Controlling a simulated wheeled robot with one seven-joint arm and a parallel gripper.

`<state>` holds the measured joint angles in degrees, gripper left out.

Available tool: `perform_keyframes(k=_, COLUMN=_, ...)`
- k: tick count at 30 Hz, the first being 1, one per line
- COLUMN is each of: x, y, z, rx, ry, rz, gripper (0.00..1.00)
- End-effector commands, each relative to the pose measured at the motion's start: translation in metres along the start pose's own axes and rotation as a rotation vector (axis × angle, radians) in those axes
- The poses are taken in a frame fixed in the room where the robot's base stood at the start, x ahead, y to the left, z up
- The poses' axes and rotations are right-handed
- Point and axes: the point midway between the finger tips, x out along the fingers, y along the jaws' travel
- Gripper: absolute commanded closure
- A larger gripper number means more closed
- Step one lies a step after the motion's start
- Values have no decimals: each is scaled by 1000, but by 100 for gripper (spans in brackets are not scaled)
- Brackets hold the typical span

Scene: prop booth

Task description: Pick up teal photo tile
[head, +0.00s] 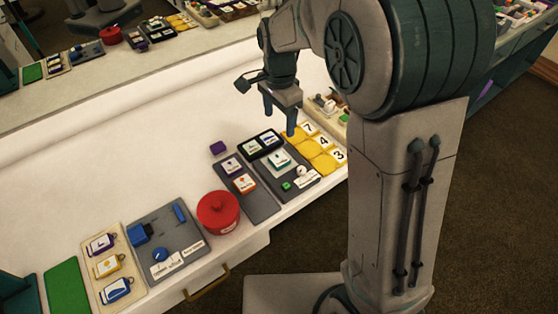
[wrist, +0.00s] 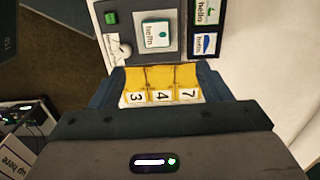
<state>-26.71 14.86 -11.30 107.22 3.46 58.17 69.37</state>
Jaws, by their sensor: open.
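The teal photo tile (head: 279,159) is a small square with a teal border and a white face. It lies on a dark grey board (head: 268,177) at the right part of the table. It also shows near the top of the wrist view (wrist: 156,34), on a grey square patch with lettering on its face. My gripper (head: 280,118) is open and empty, above the table and apart from the tile. In the wrist view, the gap between my fingers (wrist: 158,90) frames yellow number pieces (wrist: 160,78), and the tile lies beyond the fingertips.
The table's back is clear.

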Motion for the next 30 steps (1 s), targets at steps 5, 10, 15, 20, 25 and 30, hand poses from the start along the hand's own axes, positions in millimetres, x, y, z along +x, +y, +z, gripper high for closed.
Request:
perform_keyframes(k=5, x=27, y=-2, z=1, rx=12, ry=0, rz=6, gripper=29)
perform_keyframes(k=10, x=61, y=-1, z=1, rx=12, ry=0, rz=6, gripper=29)
perform_keyframes(k=15, x=82, y=-1, z=1, rx=10, ry=0, rz=4, gripper=29)
perform_keyframes(k=20, x=92, y=0, z=2, rx=10, ry=0, rz=4, gripper=29)
perform_keyframes(k=25, x=116, y=6, z=4, rx=10, ry=0, rz=5, gripper=29)
perform_keyframes(k=30, x=136, y=6, z=4, rx=10, ry=0, rz=3, gripper=29)
